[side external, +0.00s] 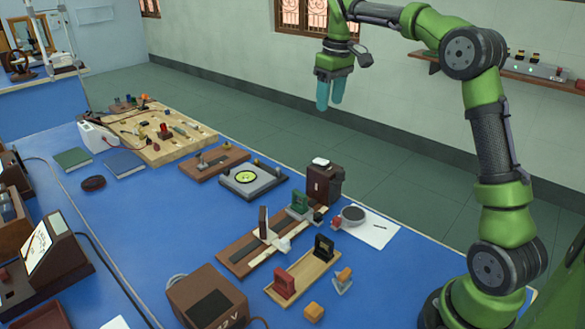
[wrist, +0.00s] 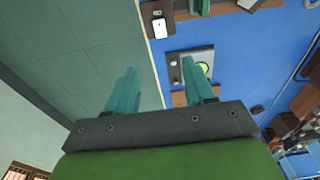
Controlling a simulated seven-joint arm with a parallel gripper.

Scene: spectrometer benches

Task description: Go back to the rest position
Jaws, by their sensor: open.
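My gripper (side external: 330,93) is high above the far edge of the bench in the side external view, at the end of my raised green arm. Its two teal fingers point down, apart, with nothing between them. In the wrist view my gripper (wrist: 162,92) also shows its fingers spread and empty. Below lie the floor and the edge of the blue bench (wrist: 240,60). No object touches the fingers.
The blue bench top (side external: 150,220) carries a grey device with a yellow-green disc (side external: 246,178), a brown box (side external: 324,182), a wooden rail with holders (side external: 240,257), a wooden tray (side external: 305,272) and a 12 V box (side external: 205,297). A wall shelf (side external: 540,75) stands behind my arm. The air around my gripper is clear.

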